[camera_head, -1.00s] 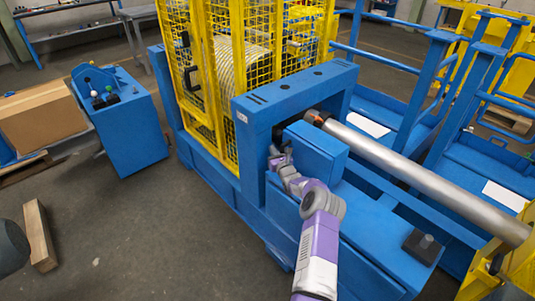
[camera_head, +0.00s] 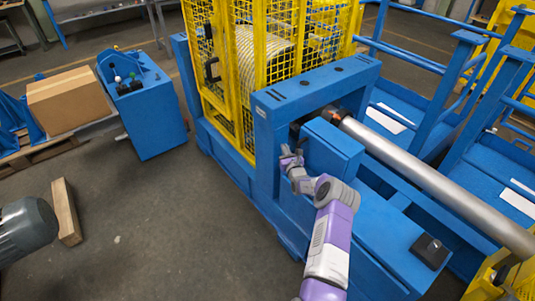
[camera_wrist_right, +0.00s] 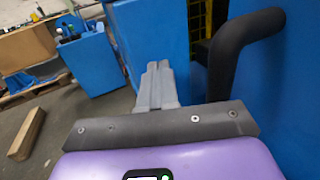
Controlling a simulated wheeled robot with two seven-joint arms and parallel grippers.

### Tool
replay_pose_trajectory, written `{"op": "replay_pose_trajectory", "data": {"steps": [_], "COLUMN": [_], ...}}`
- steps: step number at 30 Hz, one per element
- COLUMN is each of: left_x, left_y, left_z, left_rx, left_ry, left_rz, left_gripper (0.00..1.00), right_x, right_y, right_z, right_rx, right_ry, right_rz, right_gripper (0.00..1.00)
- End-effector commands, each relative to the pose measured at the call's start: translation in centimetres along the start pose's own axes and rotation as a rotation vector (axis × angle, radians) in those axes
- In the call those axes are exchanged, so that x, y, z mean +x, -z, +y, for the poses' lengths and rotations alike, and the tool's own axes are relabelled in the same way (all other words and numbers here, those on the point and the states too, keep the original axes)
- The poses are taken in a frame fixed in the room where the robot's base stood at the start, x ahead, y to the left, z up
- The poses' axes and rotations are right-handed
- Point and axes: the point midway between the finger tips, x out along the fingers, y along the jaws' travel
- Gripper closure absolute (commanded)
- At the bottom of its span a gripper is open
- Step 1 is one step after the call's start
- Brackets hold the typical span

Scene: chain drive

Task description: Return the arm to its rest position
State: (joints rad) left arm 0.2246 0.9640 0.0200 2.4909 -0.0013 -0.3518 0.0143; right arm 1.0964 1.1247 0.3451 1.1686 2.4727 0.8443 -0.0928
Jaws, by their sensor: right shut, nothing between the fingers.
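My right arm (camera_head: 334,228), purple and grey, reaches up from the bottom of the head view toward the blue machine frame. My right gripper (camera_head: 288,153) is beside the blue housing, near the opening in the frame. In the right wrist view the gripper (camera_wrist_right: 157,72) shows its grey fingers together, with nothing between them. A dark bent handle (camera_wrist_right: 228,60) stands just right of the fingers in that view, apart from them. My left gripper is not in view.
A blue housing (camera_head: 333,150) and a long steel shaft (camera_head: 430,178) lie right of the arm. A yellow mesh cage (camera_head: 228,75) stands behind. A blue control console (camera_head: 150,115), cardboard box (camera_head: 68,98) and wooden beam (camera_head: 66,211) are left. Open floor (camera_head: 160,235) lies between.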

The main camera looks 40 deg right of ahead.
Motion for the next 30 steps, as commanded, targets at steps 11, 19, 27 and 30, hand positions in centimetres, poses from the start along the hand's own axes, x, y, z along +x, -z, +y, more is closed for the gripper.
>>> {"op": "replay_pose_trajectory", "data": {"steps": [11, 19, 27, 30], "left_x": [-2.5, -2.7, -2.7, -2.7], "left_y": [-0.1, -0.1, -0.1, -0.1], "left_z": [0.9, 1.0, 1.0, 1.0], "left_rx": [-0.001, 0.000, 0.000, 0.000], "left_ry": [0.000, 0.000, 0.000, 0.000], "left_rz": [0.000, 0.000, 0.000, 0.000], "left_gripper": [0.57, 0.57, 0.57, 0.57], "right_x": [-3.0, -3.8, -3.8, -4.3], "right_y": [0.1, 0.2, 0.3, 0.8], "right_z": [8.0, 9.7, 10.4, 13.3], "right_rx": [0.006, 0.005, 0.002, -0.014], "right_ry": [-0.010, -0.007, -0.026, -0.118], "right_rz": [0.004, 0.002, 0.007, 0.033], "right_gripper": [1.00, 1.00, 1.00, 1.00]}}
